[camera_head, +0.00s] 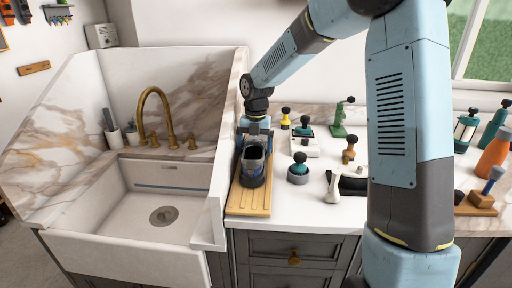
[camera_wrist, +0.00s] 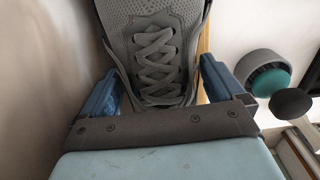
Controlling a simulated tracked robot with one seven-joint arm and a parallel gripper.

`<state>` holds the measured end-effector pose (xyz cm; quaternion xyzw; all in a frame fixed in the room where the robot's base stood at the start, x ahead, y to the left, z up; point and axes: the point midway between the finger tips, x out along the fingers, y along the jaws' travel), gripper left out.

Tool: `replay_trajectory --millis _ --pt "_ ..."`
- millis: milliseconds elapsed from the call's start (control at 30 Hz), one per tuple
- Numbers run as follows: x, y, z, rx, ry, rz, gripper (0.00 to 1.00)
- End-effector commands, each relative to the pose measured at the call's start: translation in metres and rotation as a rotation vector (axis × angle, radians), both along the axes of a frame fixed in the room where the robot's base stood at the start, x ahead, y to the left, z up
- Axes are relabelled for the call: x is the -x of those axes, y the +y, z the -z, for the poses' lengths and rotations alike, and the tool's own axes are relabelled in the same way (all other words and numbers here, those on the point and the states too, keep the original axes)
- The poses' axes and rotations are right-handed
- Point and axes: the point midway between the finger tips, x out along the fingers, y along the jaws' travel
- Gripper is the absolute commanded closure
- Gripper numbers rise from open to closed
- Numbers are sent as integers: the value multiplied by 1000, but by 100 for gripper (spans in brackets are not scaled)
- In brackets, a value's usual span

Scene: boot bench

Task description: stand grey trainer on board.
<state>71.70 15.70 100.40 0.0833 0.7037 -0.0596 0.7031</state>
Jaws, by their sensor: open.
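The grey trainer (camera_head: 253,178) stands upright on the wooden board (camera_head: 246,205), right of the sink. My gripper (camera_head: 254,140) is at the trainer's far end in the head view. In the wrist view my gripper (camera_wrist: 160,78) is open, with one blue finger on each side of the trainer. A narrow gap shows beside the right finger; contact on the left is unclear. The trainer's sole is hidden in the wrist view.
The sink (camera_head: 165,205) and its marble side wall (camera_head: 222,165) are close on the left. A round grey pot with a green top (camera_head: 299,169) and a pale brush-like tool (camera_head: 332,187) stand to the right. Several bottles and small items fill the counter behind and right.

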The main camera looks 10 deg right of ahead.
Motion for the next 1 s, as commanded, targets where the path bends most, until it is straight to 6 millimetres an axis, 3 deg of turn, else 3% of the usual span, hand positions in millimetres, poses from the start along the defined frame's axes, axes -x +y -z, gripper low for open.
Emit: replay_trajectory --millis 167,600,800,1000 --pt "-1 -1 -20 1 -4 0 4" --pt "0 -4 -98 -1 -2 2 4" --pt "0 -5 -115 0 -2 1 4" --pt "1 -5 -119 1 -2 7 4"
